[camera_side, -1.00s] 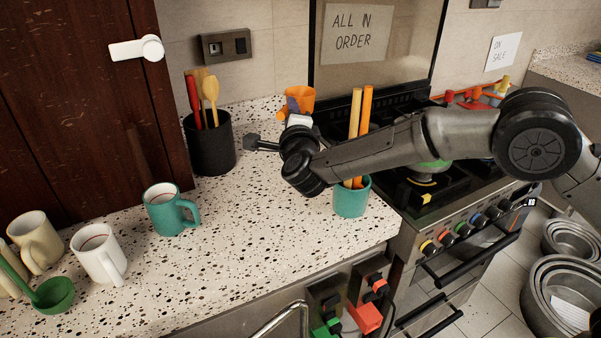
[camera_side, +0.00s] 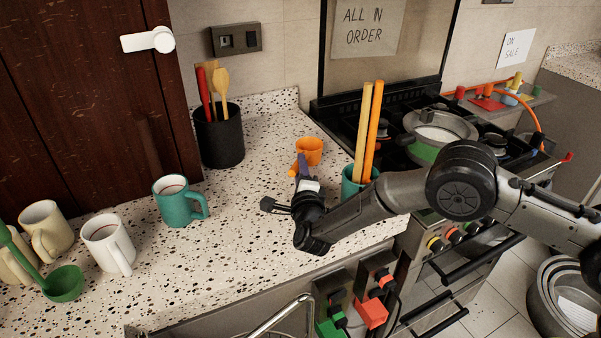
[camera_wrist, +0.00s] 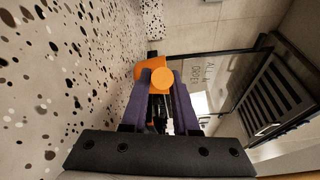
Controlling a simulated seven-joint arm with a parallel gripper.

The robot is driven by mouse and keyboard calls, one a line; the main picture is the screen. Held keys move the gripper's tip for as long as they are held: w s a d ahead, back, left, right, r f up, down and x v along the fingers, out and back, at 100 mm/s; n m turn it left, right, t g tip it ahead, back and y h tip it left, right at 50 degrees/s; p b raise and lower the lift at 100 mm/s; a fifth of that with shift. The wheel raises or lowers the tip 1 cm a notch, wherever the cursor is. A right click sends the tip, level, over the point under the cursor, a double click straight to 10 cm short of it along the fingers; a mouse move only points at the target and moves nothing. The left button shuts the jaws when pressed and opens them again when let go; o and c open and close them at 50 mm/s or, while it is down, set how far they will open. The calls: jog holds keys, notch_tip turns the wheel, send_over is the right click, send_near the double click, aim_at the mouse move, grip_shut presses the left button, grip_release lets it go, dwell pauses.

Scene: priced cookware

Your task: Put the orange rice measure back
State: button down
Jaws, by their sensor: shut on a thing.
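The orange rice measure (camera_side: 310,150) is a small cup with a short handle, over the speckled counter between the black utensil crock and the teal holder. My gripper (camera_side: 300,166), with purple fingers, is shut on its handle. In the wrist view the orange measure (camera_wrist: 146,66) is at the fingertips of my gripper (camera_wrist: 160,88), the round handle end facing the camera. The cup's opening faces up in the side view. I cannot tell whether its base touches the counter.
The black crock (camera_side: 219,138) stands behind left and the teal holder (camera_side: 352,181) with tall orange sticks close on the right. Mugs (camera_side: 181,203) and a green ladle (camera_side: 64,284) are at left. A pot (camera_side: 440,126) is on the stove. The counter's middle is clear.

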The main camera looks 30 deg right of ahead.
jog(key=shift+f, duration=0.8)
jog(key=shift+f, duration=0.2)
jog(key=c, duration=0.7)
grip_release()
jog(key=shift+r, duration=0.15)
jog(key=shift+s+a, duration=0.15)
jog(key=shift+s, duration=0.05)
jog(key=v, duration=0.4)
jog(key=shift+s+a, duration=0.15)
jog(key=shift+s, duration=0.1)
jog(key=shift+r, duration=3.55)
